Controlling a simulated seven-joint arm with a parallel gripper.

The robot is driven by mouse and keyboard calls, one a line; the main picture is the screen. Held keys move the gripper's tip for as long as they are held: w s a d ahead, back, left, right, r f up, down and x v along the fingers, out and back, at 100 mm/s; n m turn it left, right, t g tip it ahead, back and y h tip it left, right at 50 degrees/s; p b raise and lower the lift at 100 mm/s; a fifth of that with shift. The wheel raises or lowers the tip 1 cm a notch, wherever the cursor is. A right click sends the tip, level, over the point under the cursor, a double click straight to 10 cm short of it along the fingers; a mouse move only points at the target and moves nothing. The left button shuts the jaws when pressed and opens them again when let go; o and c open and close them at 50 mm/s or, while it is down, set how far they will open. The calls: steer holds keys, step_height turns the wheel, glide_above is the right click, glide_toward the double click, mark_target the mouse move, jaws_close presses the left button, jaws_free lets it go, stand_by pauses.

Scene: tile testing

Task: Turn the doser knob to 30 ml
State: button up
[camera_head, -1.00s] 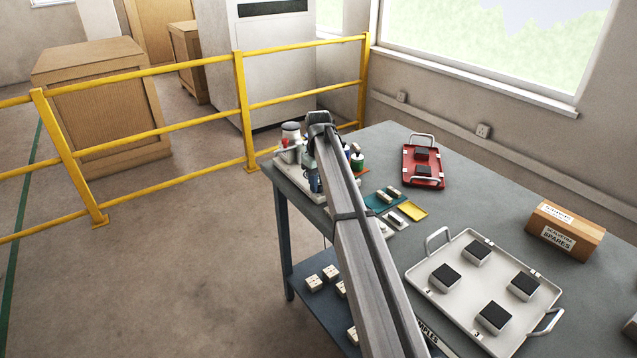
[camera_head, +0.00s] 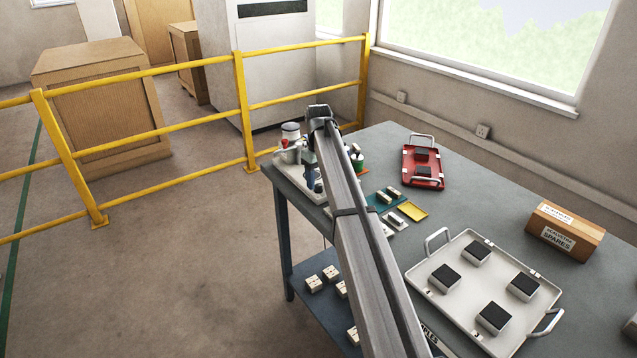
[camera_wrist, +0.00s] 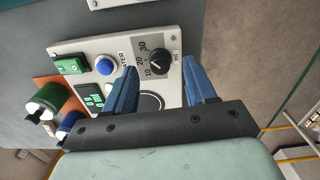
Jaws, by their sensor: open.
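The doser knob (camera_wrist: 159,63) is a round black knob on a light panel (camera_wrist: 112,49) in the wrist view. A grey scale printed 10, 20 and 30 lies along its left side; its pointer is too small to read surely. My gripper (camera_wrist: 161,67) is open, with one blue finger on each side of the knob in the picture. No finger clearly touches the knob, and the height gap cannot be told.
The panel also bears a green switch (camera_wrist: 70,66), a blue button (camera_wrist: 104,65), a small green display and a dark ring. Bottles (camera_wrist: 43,101) stand to the left. A red tray (camera_head: 423,165) and a white tray (camera_head: 470,252) lie farther along the bench.

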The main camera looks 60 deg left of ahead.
mark_target(318, 185)
step_height(318, 185, up, 12)
stand_by(0.4)
steer(key=shift+f, duration=0.15)
stand_by(0.3)
